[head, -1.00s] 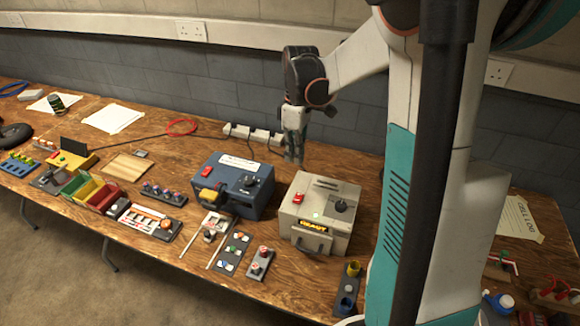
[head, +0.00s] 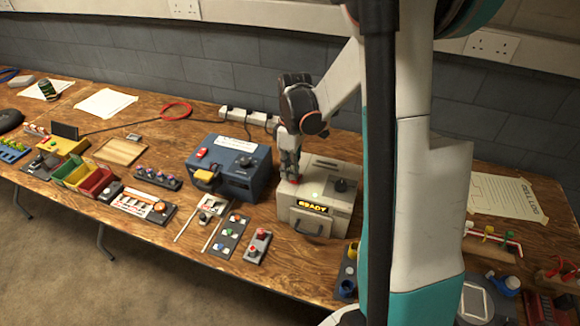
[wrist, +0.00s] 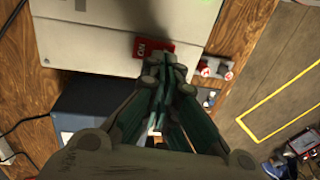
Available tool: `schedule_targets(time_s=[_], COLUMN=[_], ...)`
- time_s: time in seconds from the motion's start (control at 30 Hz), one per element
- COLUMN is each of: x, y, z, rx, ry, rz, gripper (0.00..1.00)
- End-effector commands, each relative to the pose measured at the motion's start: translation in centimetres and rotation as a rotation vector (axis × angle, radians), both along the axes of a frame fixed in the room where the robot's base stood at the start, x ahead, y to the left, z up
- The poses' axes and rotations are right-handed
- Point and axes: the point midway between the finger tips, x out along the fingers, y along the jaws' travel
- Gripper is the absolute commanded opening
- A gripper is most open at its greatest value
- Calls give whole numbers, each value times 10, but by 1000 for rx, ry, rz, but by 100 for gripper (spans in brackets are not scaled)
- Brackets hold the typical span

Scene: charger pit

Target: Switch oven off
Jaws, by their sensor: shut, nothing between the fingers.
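My gripper (head: 290,178) is shut and empty, pointing down at the switch on the oven's left top. In the wrist view my fingertips (wrist: 166,66) overlap the switch's near edge; I cannot tell whether they touch it. In the head view the gripper mostly hides the switch.
A small panel with red and white buttons (head: 257,245) lies in front. Coloured bins and more panels fill the bench's left.

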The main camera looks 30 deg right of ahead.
Motion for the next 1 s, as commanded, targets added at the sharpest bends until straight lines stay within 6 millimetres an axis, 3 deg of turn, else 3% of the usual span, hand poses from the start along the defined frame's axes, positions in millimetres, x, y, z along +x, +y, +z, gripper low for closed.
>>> schedule_targets(time_s=[0.27, 0.6, 1.0], x=[-1, -7, -9], y=[1, 8, 9], z=[-1, -12, -14], rx=[-11, -163, -158], ry=[-7, -126, -121], rz=[1, 1, -1], gripper=[0, 0, 0])
